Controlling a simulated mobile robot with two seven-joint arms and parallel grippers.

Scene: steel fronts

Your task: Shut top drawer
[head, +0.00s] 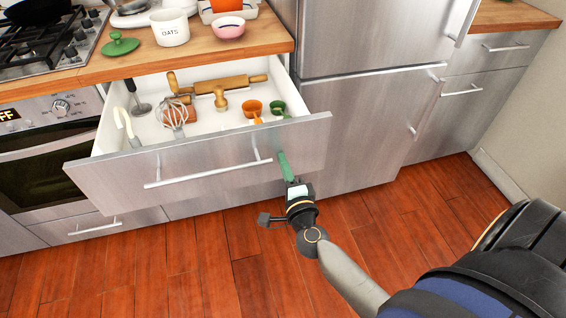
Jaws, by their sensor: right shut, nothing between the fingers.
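The top drawer (110,181) under the wooden counter is pulled out, with a steel front and a long bar handle (208,174). Inside its white tray lie a rolling pin (230,83), a whisk (174,113), orange and green measuring cups (252,107) and other utensils. My right gripper (284,157) is shut and empty, its green fingers pointing at the drawer front just right of the handle. I cannot tell whether the fingertips touch the front. My left gripper is not in view.
An oven (45,165) is left of the drawer, a steel fridge (365,110) right. The wooden floor (215,265) in front is clear.

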